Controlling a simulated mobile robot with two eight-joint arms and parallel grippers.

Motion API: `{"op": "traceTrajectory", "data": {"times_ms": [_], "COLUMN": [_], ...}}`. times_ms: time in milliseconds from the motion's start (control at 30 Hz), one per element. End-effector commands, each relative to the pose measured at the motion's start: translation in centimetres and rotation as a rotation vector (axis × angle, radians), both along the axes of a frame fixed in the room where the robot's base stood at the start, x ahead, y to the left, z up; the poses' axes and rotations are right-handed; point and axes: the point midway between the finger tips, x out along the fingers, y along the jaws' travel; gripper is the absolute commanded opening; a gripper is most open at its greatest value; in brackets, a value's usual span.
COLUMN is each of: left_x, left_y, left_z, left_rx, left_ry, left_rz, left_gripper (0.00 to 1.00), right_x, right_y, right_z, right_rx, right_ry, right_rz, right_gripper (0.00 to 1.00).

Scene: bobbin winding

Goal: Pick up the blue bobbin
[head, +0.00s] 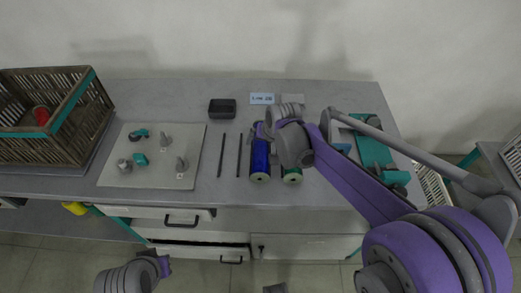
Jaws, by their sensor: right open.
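Whether the fingers touch the bobbin cannot be made out. A green bobbin (292,176) is just right of the blue one, mostly hidden behind my right arm. My left gripper (163,266) is low at the left, in front of the drawers, and its fingers do not show clearly.
A pale board (115,180) with several grey and teal parts lies left. A wicker basket (95,105) holds a red item. A black box (222,108) and label card (262,98) stand behind. A teal device (372,150) is right. The table is clear around the rods (222,155).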

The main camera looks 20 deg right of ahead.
Motion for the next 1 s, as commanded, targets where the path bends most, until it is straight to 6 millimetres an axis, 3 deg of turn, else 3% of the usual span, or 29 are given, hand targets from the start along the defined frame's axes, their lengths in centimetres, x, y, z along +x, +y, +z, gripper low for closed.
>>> {"op": "traceTrajectory", "data": {"times_ms": [133,400,900,1000], "left_x": [0.0,0.0,0.0,0.0], "left_y": [0.0,0.0,0.0,0.0], "left_z": [-0.3,-0.3,-0.3,-0.3], "left_rx": [0.0,0.0,0.0,0.0], "left_ry": [0.001,0.001,0.001,0.001], "left_rz": [0.0,0.0,0.0,0.0], "left_gripper": [0.0,0.0,0.0,0.0], "right_x": [0.7,0.9,0.9,0.9], "right_y": [0.2,0.2,0.2,0.2], "right_z": [-1.6,-1.9,-1.8,-1.8], "right_rx": [0.0,0.0,0.0,0.0], "right_ry": [0.0,0.0,0.0,0.0], "right_rz": [0.001,0.0,0.0,0.0], "right_gripper": [1.0,1.0,0.12,0.0]}}
